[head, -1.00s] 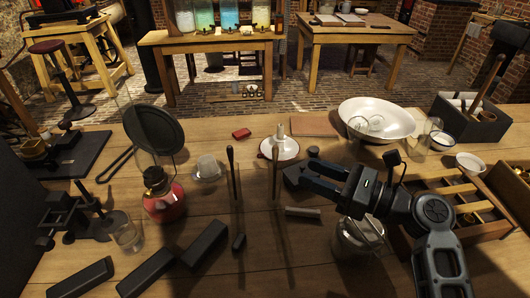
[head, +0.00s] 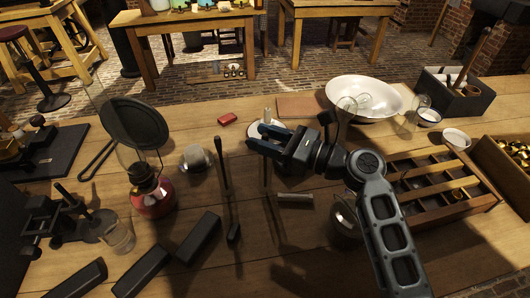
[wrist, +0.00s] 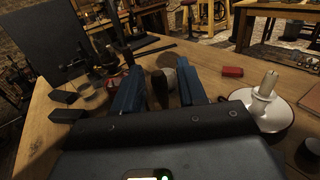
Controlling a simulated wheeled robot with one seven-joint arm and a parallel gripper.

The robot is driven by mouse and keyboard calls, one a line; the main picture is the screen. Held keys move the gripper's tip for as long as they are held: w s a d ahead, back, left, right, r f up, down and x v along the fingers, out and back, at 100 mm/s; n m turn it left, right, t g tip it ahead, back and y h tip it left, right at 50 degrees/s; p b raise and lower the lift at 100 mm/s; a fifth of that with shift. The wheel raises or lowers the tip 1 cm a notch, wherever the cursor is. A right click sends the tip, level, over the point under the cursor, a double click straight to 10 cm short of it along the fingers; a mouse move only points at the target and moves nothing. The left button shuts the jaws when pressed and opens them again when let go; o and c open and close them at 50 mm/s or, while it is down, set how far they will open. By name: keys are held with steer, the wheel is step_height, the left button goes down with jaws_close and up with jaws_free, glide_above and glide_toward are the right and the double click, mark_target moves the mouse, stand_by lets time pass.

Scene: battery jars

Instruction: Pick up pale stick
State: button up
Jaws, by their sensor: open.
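A short pale stick (head: 295,196) lies flat on the wooden table, nearer the front than my gripper, in the head view. I cannot make it out in the wrist view. My gripper (head: 257,136) is open and empty above the table, pointing left, farther back than the stick. In the wrist view the two blue-black fingers (wrist: 160,88) stand apart, with a dark upright handle (wrist: 159,90) showing between them in the picture. A pale candle (wrist: 267,83) stands in a white dish to the right of the fingers; in the head view my gripper partly covers this dish.
A red lamp (head: 150,195), black blocks (head: 198,236), a red box (head: 228,119) and a white basin (head: 365,95) are around. A compartment tray (head: 440,190) is at right.

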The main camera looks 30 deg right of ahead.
steer(key=shift+c, duration=0.4)
jaws_close()
steer(key=shift+r, duration=0.15)
